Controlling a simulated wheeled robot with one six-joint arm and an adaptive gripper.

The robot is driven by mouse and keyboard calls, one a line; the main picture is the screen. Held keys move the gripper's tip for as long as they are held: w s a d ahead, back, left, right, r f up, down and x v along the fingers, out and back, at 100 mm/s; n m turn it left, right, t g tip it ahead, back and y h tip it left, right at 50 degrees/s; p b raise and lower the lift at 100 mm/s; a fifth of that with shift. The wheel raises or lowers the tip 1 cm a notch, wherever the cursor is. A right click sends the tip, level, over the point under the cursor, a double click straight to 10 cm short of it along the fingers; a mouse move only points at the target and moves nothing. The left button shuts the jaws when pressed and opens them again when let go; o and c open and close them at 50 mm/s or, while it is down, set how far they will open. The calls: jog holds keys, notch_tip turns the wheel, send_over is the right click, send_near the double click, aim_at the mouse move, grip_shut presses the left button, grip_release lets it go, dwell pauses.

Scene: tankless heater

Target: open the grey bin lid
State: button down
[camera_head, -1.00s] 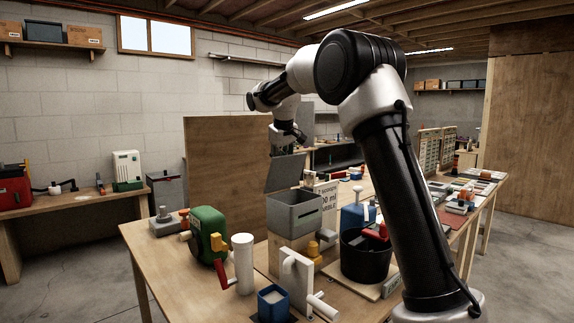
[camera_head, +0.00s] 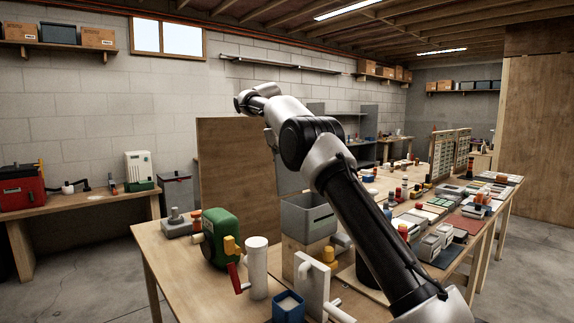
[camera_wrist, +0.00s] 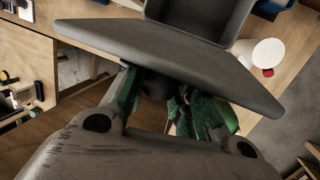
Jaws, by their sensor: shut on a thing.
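The grey bin (camera_head: 308,217) stands on a wooden block on the workbench in the head view. Its lid (camera_head: 289,180) is raised, standing near upright at the back, partly hidden by my arm. In the wrist view the lid (camera_wrist: 185,62) is a broad dark grey panel across the upper middle, with the bin (camera_wrist: 195,18) beyond it. My gripper (camera_wrist: 165,88), with green parts on its fingers, is at the near side of the lid and shut on it. The lid hides the fingertips. My arm hides the gripper in the head view.
A green crank machine (camera_head: 222,238), a white cylinder (camera_head: 257,265) and a blue cup (camera_head: 288,306) stand left and in front of the bin. An upright wooden board (camera_head: 232,180) is behind. Many small items crowd the bench at right.

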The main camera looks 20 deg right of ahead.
jog(key=c, duration=1.1)
grip_release()
jog(key=shift+c, duration=0.2)
jog(key=shift+r, duration=0.1)
